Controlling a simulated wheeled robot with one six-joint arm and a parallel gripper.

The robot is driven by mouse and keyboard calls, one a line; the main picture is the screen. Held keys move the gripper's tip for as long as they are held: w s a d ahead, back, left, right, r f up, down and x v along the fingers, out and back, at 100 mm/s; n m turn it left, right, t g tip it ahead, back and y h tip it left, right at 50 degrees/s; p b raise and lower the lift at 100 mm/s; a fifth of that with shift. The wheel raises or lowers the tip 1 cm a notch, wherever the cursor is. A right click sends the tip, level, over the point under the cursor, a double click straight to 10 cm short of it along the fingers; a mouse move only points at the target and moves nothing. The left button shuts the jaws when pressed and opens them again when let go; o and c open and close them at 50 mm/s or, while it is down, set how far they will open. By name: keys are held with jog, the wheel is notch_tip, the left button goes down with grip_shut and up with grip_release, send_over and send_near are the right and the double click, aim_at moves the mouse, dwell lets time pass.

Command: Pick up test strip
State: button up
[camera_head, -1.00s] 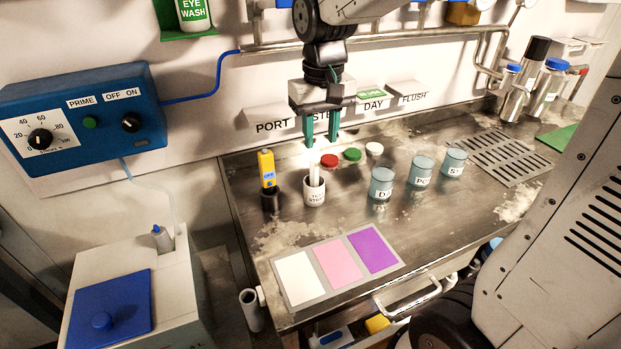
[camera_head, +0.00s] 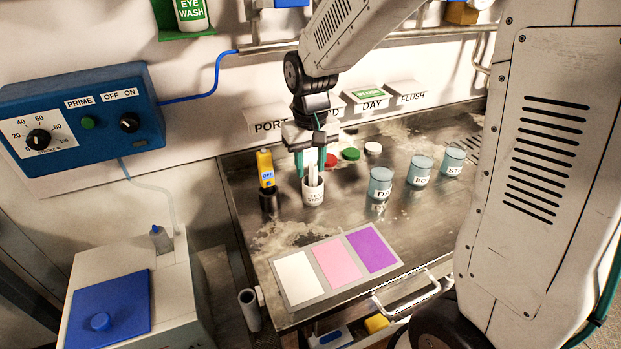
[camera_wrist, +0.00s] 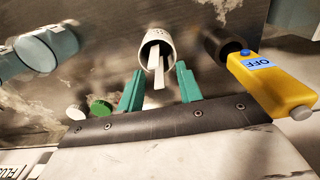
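White test strips (camera_head: 311,174) stand in a small white cup (camera_head: 313,192) labelled as test strips, on the metal bench. In the wrist view the strips (camera_wrist: 157,72) lean in the mouth of the cup (camera_wrist: 156,42). My gripper (camera_head: 311,172) has its two green fingers apart, one on each side of the strips, just above the cup. In the wrist view the fingers (camera_wrist: 160,88) are spread with visible room around the strips. Nothing appears clamped between them. Whether a finger touches the cup rim, I cannot tell.
A yellow meter (camera_head: 266,168) stands in a black holder (camera_head: 269,200) close left of the cup. Red, green (camera_head: 350,153) and white lids lie behind. Three teal jars (camera_head: 381,183) stand to the right. A colour card (camera_head: 338,264) lies in front. The bench between cup and card is clear.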

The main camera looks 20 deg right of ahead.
grip_shut()
jog(key=shift+r, duration=0.1)
